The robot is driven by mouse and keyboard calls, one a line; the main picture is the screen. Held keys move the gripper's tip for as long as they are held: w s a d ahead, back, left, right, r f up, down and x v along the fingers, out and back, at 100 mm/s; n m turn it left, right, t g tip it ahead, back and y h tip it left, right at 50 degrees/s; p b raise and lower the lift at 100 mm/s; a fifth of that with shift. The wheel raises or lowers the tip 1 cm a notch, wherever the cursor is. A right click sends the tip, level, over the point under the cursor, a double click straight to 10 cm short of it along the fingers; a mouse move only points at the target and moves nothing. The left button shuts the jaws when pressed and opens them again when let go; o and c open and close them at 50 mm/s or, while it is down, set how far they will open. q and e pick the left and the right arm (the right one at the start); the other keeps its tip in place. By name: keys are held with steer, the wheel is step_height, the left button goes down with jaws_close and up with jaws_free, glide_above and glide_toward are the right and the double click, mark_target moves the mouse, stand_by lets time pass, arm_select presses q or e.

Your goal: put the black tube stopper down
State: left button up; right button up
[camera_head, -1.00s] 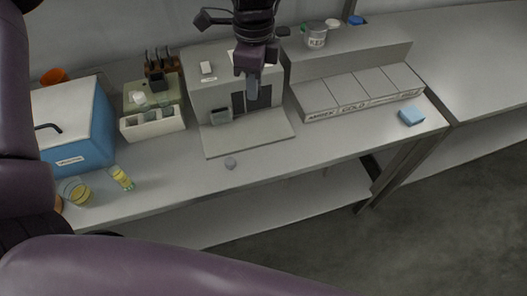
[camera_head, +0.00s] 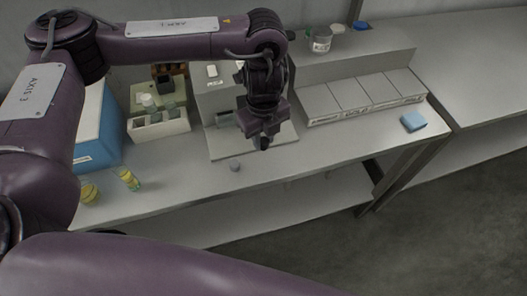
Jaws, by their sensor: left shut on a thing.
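My left gripper (camera_head: 262,145) points down above the front part of the grey plate (camera_head: 222,152) of the grey station at the middle of the bench. Its jaws are shut on a small dark thing, taken as the black tube stopper, which I can barely tell apart from the dark fingers. A small grey round piece (camera_head: 234,166) lies on the bench just in front of the plate, to the left of the gripper and apart from it. My right gripper is not in view.
A white rack (camera_head: 158,127) and a blue box (camera_head: 96,148) stand on the left. Two vessels with yellow contents, one a beaker (camera_head: 90,193) and one a vial (camera_head: 128,179), are near the front edge. Grey labelled blocks (camera_head: 365,112) and a blue block (camera_head: 413,121) are right. Bench between is clear.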

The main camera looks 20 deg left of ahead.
mark_target(263, 141)
arm_select(q)
step_height(263, 141, down, 7)
steer(key=shift+r+b, duration=0.1)
steer(key=shift+b, duration=0.3)
steer(key=shift+s, duration=0.1)
steer(key=o, duration=1)
steer(key=shift+c, duration=0.2)
steer(key=shift+r, duration=0.3)
step_height(263, 141, up, 12)
steer(key=shift+f+p, duration=0.25)
steer(key=shift+p, duration=0.15)
